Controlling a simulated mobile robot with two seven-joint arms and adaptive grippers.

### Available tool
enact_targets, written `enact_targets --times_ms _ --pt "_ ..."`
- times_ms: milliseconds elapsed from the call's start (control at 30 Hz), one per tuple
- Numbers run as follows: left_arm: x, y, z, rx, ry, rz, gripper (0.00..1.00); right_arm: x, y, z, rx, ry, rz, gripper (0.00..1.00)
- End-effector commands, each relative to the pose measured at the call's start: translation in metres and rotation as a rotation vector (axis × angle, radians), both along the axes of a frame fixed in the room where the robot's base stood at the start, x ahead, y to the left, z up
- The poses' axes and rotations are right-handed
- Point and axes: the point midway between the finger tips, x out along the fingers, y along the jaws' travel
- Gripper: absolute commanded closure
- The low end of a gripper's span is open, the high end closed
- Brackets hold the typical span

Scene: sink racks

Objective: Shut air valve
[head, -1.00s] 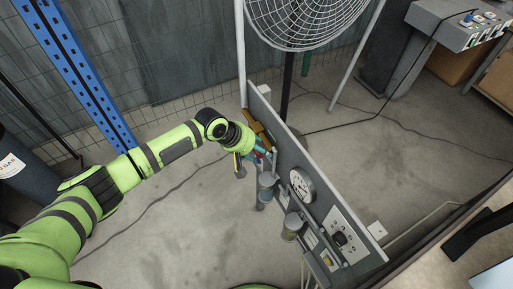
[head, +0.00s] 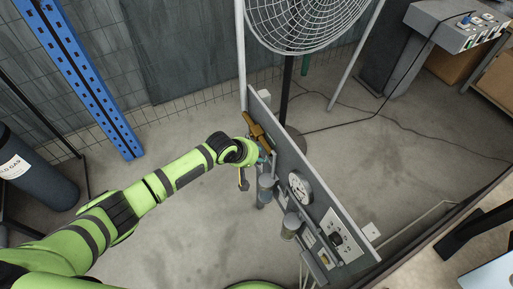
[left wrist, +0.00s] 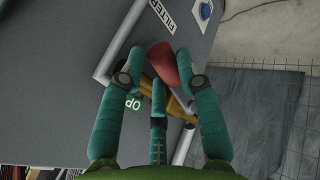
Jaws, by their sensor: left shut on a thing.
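The air valve has a brass body (head: 257,130) at the far left end of the grey upright panel (head: 325,209) in the head view. In the left wrist view the brass body (left wrist: 174,102) is partly hidden behind my fingers, and the red handle (left wrist: 163,63) shows between them. My left gripper (head: 262,158) is at the valve, its fingers mostly hidden by the wrist in the head view. In the left wrist view its teal fingers (left wrist: 159,62) are shut on the red handle. A green label reading "OP" (left wrist: 133,103) is beside it. My right gripper is not in view.
A pressure gauge (head: 300,187), filter bowls (head: 290,224) and a socket plate (head: 341,236) are on the panel. A caged fan (head: 305,20) stands behind it. A blue post (head: 84,80) and gas cylinder (head: 32,171) are left. Floor left of the panel is clear.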

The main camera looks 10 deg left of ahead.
Motion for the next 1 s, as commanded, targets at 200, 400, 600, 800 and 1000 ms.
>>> enact_targets --times_ms 200,400,600,800,1000 --pt "-0.003 -0.002 -0.017 0.083 -0.124 0.005 1.0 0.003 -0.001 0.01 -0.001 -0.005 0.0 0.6" --pt "-0.001 -0.001 -0.03 0.151 -0.231 0.004 1.0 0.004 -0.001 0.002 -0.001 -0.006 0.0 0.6" --pt "0.002 0.001 -0.035 0.197 -0.298 0.005 1.0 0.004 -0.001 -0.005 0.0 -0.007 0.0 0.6" --pt "0.003 0.002 -0.036 0.216 -0.326 0.005 1.0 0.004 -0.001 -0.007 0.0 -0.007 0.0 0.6" --pt "0.003 0.002 -0.036 0.218 -0.329 0.004 1.0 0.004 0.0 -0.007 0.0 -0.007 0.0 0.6"
